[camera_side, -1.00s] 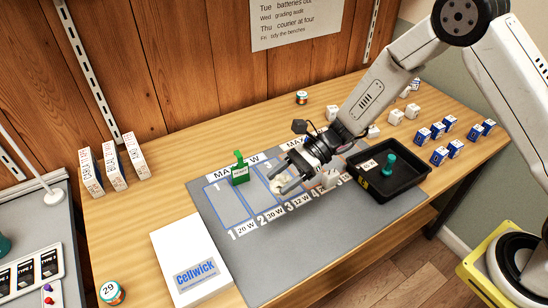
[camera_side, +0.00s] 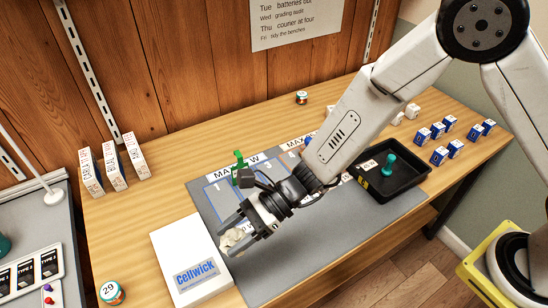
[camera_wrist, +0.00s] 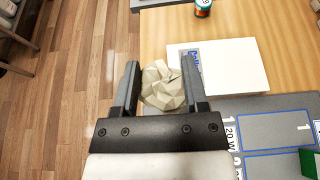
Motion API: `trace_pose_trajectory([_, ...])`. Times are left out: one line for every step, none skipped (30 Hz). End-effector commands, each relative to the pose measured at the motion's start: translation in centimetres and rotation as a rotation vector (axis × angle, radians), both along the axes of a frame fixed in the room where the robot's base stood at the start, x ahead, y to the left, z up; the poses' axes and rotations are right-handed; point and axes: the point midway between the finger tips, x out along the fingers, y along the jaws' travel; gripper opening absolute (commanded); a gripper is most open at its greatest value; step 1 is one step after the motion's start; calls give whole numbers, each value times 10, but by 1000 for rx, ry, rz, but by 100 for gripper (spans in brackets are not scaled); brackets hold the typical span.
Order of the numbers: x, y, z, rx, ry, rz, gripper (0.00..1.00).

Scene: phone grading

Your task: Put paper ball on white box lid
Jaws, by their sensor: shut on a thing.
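The crumpled, cream-coloured paper ball (camera_side: 233,238) is held between the fingers of my gripper (camera_side: 236,236). The ball (camera_wrist: 163,86) also shows in the wrist view, with a finger of my gripper (camera_wrist: 163,85) on each side. The white box lid (camera_side: 178,243), printed with "Cellwick" in blue, lies flat at the front left of the table. My gripper and the ball are near the lid's right edge in the side view. In the wrist view the lid (camera_wrist: 238,62) is beyond and to the right of the ball. The gap between ball and lid is hard to judge.
A grey mat (camera_side: 285,257) with numbered blue-outlined spaces lies right of the lid. A black tray (camera_side: 405,186) with a teal piece is farther right. A tin marked 29 (camera_side: 112,292) stands left of the lid.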

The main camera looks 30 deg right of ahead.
Motion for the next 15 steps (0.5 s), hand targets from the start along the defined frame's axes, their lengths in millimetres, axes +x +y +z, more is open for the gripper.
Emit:
trace_pose_trajectory([0,0,0,0,0,0,3])
trace_pose_trajectory([1,0,0,0,0,0,3])
trace_pose_trajectory([2,1,-1,0,0,0,3])
trace_pose_trajectory([3,2,-1,0,0,0,3])
trace_pose_trajectory([4,3,-2,0,0,0,3])
trace_pose_trajectory([6,4,-3,0,1,0,3])
trace_pose_trajectory([7,6,-4,0,1,0,3])
trace_pose_trajectory([9,7,-6,0,1,0,3])
trace_pose_trajectory([12,10,-7,0,0,0,3])
trace_pose_trajectory([15,12,-9,0,-1,0,3])
trace_pose_trajectory([17,14,-11,-1,0,0,3])
trace_pose_trajectory([21,17,-13,-1,0,0,3])
trace_pose_trajectory([24,19,-14,-1,0,0,3])
trace_pose_trajectory([27,21,-16,-1,0,0,3])
trace_pose_trajectory([30,24,-18,0,-1,1,3])
